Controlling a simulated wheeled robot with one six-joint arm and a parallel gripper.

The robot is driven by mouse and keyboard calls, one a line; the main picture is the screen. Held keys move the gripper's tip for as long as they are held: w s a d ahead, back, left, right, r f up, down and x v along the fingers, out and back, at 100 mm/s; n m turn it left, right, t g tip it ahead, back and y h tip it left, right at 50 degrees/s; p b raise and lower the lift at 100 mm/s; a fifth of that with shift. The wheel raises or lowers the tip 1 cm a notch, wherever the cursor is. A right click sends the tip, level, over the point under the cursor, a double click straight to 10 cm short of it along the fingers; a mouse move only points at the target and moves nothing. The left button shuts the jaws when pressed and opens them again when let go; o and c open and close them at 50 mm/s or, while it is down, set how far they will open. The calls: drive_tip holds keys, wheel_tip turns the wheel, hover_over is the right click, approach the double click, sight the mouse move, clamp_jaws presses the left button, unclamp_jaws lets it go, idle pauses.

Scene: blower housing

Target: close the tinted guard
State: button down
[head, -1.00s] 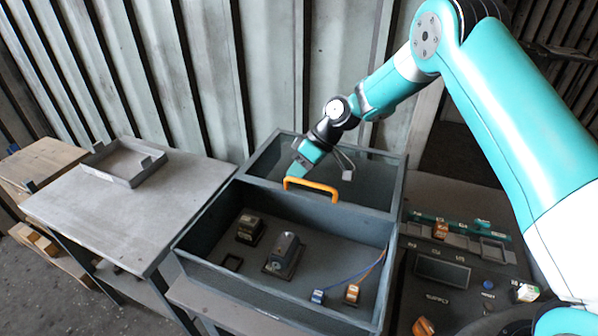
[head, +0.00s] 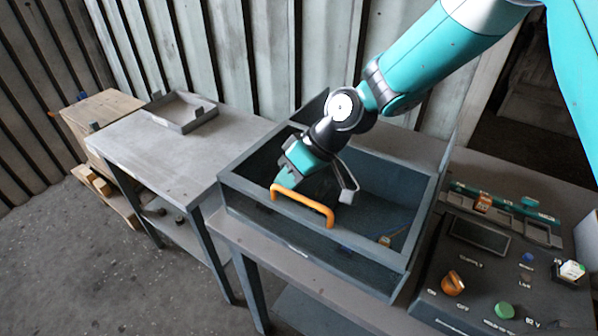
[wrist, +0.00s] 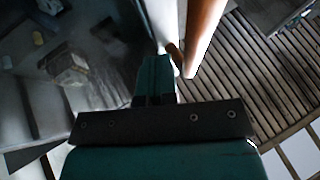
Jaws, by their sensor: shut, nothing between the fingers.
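The blower housing (head: 330,268) is an open-topped grey box on a bench. Its orange guard handle (head: 318,207) is at the box's front side in the head view. The handle also shows as an orange bar in the wrist view (wrist: 203,35). The tinted guard is hard to make out; dark, dim parts in the wrist view (wrist: 68,68) look seen through it. I cannot tell whether it is fully down. My gripper (head: 286,178) is shut and empty, just behind the handle's left end. Contact is unclear. My arm hides much of the box interior.
A control panel with an orange knob (head: 453,283) and a green button (head: 504,310) stands at the right. A side table (head: 165,150) with a shallow grey tray (head: 182,112) is at the left. Floor is clear at the lower left.

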drive_tip(key=shift+s+a, duration=0.2)
drive_tip(key=shift+s, duration=0.15)
drive_tip(key=w+d, duration=0.3)
drive_tip(key=shift+w+d+r+b, duration=0.3)
drive_tip(key=shift+d, duration=0.1)
drive_tip(key=s+b+v, duration=0.1)
drive_tip(key=b+v, duration=0.1)
drive_tip(key=v, duration=0.7)
drive_tip(key=s+d+r+m+h, duration=0.1)
drive_tip(key=s+d, duration=0.1)
drive_tip(key=s, duration=0.5)
drive_tip(key=s+d+r+m+h, duration=0.1)
drive_tip(key=s+d+r, duration=0.1)
drive_tip(key=s, duration=0.5)
drive_tip(key=s+d+r+m+h, duration=0.1)
drive_tip(key=s+d, duration=0.3)
drive_tip(key=s, duration=0.4)
drive_tip(key=shift+r+t, duration=0.4)
